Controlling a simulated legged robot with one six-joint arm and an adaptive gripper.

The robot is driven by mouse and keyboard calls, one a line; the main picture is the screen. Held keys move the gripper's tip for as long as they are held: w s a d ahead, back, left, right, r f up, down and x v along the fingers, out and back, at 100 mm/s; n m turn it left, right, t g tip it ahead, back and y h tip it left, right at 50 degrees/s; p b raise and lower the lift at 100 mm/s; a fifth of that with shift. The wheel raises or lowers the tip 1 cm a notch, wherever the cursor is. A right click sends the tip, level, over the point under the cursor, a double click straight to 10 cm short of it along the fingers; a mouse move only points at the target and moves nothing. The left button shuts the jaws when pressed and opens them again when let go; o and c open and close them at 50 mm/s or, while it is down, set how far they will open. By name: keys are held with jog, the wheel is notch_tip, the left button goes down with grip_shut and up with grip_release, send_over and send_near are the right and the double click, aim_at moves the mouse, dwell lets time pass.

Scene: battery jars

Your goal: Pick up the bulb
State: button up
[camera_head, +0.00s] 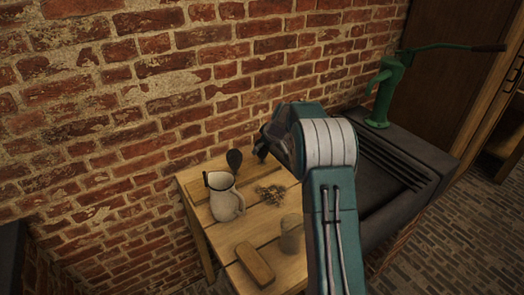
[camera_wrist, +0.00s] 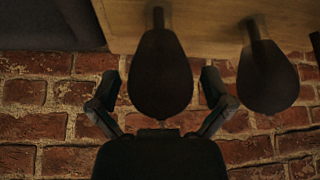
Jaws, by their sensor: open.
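Two dark, teardrop-shaped bulbs show in the wrist view. One bulb (camera_wrist: 160,75) lies in line with the gap between my fingers, its narrow end toward the wooden table edge. The other bulb (camera_wrist: 267,80) is to the right, outside the fingers. In the head view one dark bulb (camera_head: 234,160) stands at the table's back edge, left of my gripper (camera_head: 264,143). My gripper (camera_wrist: 158,88) is open, with a finger on either side of the first bulb. I cannot tell whether either finger touches it.
The wooden table (camera_head: 216,228) holds a pale jug (camera_head: 226,204), a cluster of small items (camera_head: 270,192), a wooden block (camera_head: 255,264) and a jar (camera_head: 291,236). A brick wall (camera_head: 130,120) stands close behind. A green pump (camera_head: 384,90) is on the dark sink (camera_head: 425,155) at right.

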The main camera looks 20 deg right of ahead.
jog(key=shift+w+a+f, duration=0.1)
jog(key=shift+w+f, duration=0.2)
jog(key=shift+f, duration=0.2)
jog(key=c, duration=0.7)
jog(key=shift+c, duration=0.2)
jog(key=shift+r, duration=0.1)
notch_tip(320, 180, up, 10)
jog(key=shift+f, duration=0.1)
